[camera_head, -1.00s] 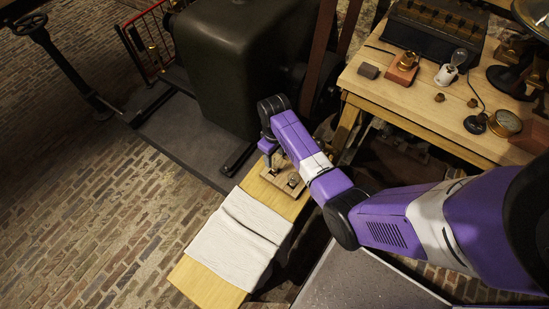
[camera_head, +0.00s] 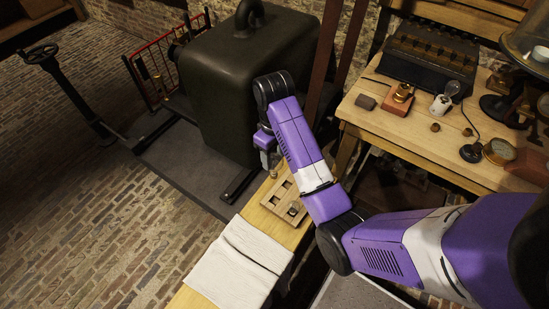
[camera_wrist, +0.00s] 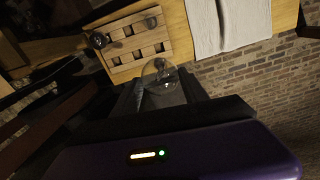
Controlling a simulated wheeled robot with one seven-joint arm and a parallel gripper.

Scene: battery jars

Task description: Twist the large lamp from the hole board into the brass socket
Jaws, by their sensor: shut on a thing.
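My gripper (camera_head: 268,158) is shut on the large lamp and holds it up at the far end of the hole board. In the wrist view, the lamp's clear glass bulb (camera_wrist: 160,75) shows between the fingers; its base is hidden. The wooden hole board (camera_head: 271,200) lies on a narrow wooden bench, and it also shows in the wrist view (camera_wrist: 125,67). Smaller lamps (camera_wrist: 99,40) stand in it, and several holes are empty. The brass socket (camera_head: 402,92) sits on a reddish-brown block on the workbench at the right, well apart from my gripper.
A white cloth (camera_head: 240,262) lies on the bench in front of the board. A large dark tank (camera_head: 245,85) stands behind my gripper. On the workbench (camera_head: 400,132), a white socket with a bulb (camera_head: 443,103) stands beside the brass socket, with a dark box behind.

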